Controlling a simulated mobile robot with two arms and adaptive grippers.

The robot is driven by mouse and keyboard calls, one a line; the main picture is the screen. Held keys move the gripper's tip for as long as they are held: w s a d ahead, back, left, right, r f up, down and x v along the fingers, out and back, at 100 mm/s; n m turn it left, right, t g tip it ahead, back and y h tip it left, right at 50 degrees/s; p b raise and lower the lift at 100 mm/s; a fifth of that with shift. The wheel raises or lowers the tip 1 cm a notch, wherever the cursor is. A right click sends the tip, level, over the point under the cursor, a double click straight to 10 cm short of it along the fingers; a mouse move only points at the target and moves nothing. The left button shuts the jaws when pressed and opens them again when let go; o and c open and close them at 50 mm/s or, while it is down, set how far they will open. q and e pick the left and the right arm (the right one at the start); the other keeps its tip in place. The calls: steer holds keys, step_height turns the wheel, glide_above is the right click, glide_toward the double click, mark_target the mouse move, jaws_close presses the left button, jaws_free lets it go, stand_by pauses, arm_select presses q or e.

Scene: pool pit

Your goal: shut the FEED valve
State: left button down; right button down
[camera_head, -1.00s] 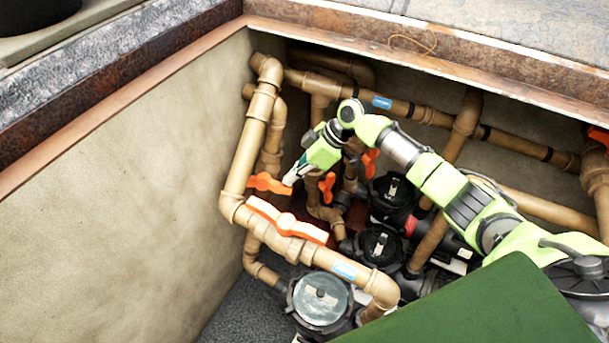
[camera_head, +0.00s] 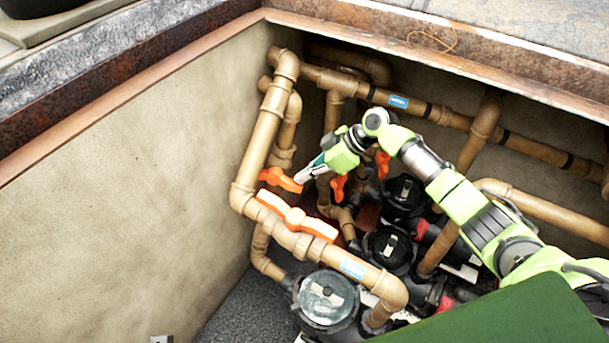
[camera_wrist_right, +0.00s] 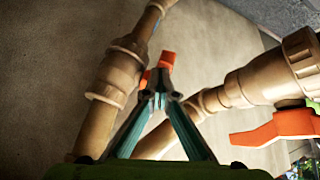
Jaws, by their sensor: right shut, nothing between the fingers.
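Several orange valve handles sit on brown pipes. One handle (camera_head: 280,180) is on the pipe behind the front left corner. A wide handle (camera_head: 297,217) lies along the front pipe. Two more handles (camera_head: 338,188) (camera_head: 382,163) are further back. I cannot read which is FEED. My right gripper (camera_head: 300,179) is shut and empty, its tips close by the right end of the handle behind the corner. In the right wrist view the shut fingertips (camera_wrist_right: 161,96) overlap an orange handle (camera_wrist_right: 167,60); contact is unclear. Another handle (camera_wrist_right: 280,128) is to the right. My left gripper is out of view.
Blue labels mark the back pipe (camera_head: 398,101) and front pipe (camera_head: 352,268); their text is unreadable. Black pumps (camera_head: 388,249) crowd the pit floor, with a clear-lidded one (camera_head: 327,298) in front. The pale left wall (camera_head: 130,200) is bare. A green panel (camera_head: 510,315) hides the lower right.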

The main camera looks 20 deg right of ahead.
steer(key=v, duration=1.2)
